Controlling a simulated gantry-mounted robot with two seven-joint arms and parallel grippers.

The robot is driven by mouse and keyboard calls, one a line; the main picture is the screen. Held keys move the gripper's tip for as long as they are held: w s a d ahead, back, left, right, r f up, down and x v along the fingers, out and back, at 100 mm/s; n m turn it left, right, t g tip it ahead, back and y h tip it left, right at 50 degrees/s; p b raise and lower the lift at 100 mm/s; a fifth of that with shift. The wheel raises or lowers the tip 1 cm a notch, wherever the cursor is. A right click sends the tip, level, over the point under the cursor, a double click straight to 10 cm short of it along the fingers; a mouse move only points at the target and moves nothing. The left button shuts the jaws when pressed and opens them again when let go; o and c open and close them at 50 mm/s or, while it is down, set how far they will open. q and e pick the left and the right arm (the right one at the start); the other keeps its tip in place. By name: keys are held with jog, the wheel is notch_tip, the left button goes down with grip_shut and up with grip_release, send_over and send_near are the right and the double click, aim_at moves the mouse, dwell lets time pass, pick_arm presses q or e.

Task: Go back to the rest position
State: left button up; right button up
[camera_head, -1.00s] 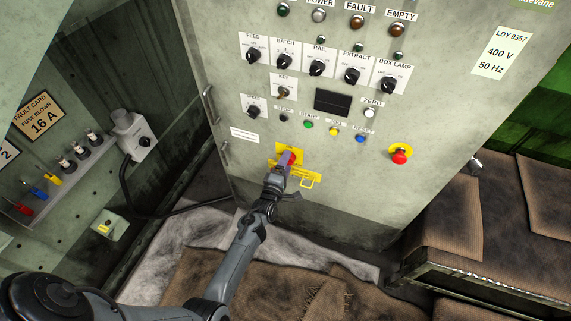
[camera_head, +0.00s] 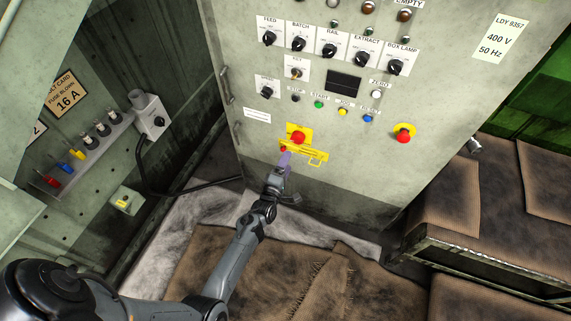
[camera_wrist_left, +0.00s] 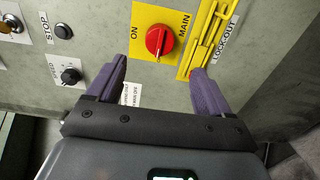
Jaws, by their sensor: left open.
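My left gripper (camera_head: 284,161) is in front of the lower part of the grey control cabinet (camera_head: 350,180). In the left wrist view its two purple fingers (camera_wrist_left: 158,86) are spread apart with nothing between them. The red main switch knob (camera_head: 298,138) sits on a yellow plate just beyond the fingertips. The knob also shows in the left wrist view (camera_wrist_left: 159,40), apart from the fingers, beside the yellow lock-out bar (camera_wrist_left: 210,40). My right gripper is not in view.
Rows of labelled knobs and lamps cover the cabinet above. A red emergency button (camera_head: 403,134) is on its right. A shelf with coloured plugs (camera_head: 80,145) and a switch box (camera_head: 150,120) stand at left. A cloth-covered bench (camera_head: 455,205) is at right.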

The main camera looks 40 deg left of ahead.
pick_arm(q)
jog(key=s+f+m+h+p, duration=0.2)
jog(key=s+f+m, duration=0.15)
jog(key=s, duration=0.65)
jog(key=s+d+r+m+g+h+p, duration=0.2)
jog(key=s+d+r+m+g+h, duration=0.2)
jog(key=s+d+r+m+g, duration=0.9)
jog(key=s+r+m+g, duration=0.15)
jog(key=s+m, duration=0.6)
notch_tip(320, 180, up, 39)
jog(key=p, duration=3.7)
jog(key=shift+s+f+t+y+p, duration=0.15)
jog(key=shift+s+t+y+p, duration=0.15)
jog(key=shift+s+t+p, duration=0.15)
jog(key=shift+c, duration=0.3)
